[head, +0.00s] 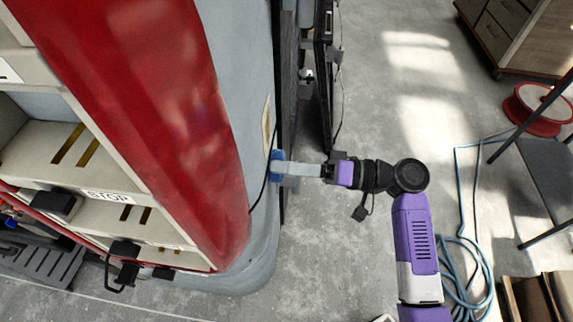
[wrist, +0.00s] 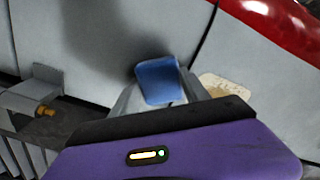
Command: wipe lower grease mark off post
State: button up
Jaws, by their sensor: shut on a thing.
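My gripper (head: 287,170) reaches left to the grey post (head: 238,55) at the coach's corner. It is shut on a blue pad (head: 274,163), close against the post; contact cannot be told for certain. In the wrist view the blue pad (wrist: 158,78) sits between my pale fingers, with the grey surface (wrist: 105,35) behind it and a dark shadow to its left. No grease mark can be made out clearly; the pad and fingers may hide part of the post. A pale cream patch (wrist: 224,86) lies just right of the fingers in the wrist view.
A red panel (head: 135,95) and cream steps (head: 100,165) stand left of the post. A dark open door frame (head: 318,75) is just behind my gripper. A thin black cable hangs beside the post. Blue hose (head: 470,245) and a red reel (head: 538,108) lie on the floor at right.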

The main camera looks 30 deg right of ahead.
notch_tip(320, 180, down, 6)
jog(key=b, duration=0.4)
jog(key=shift+a, duration=0.15)
dwell(0.4)
jog(key=shift+v, duration=3)
jog(key=v, duration=0.3)
jog(key=shift+w, duration=0.1)
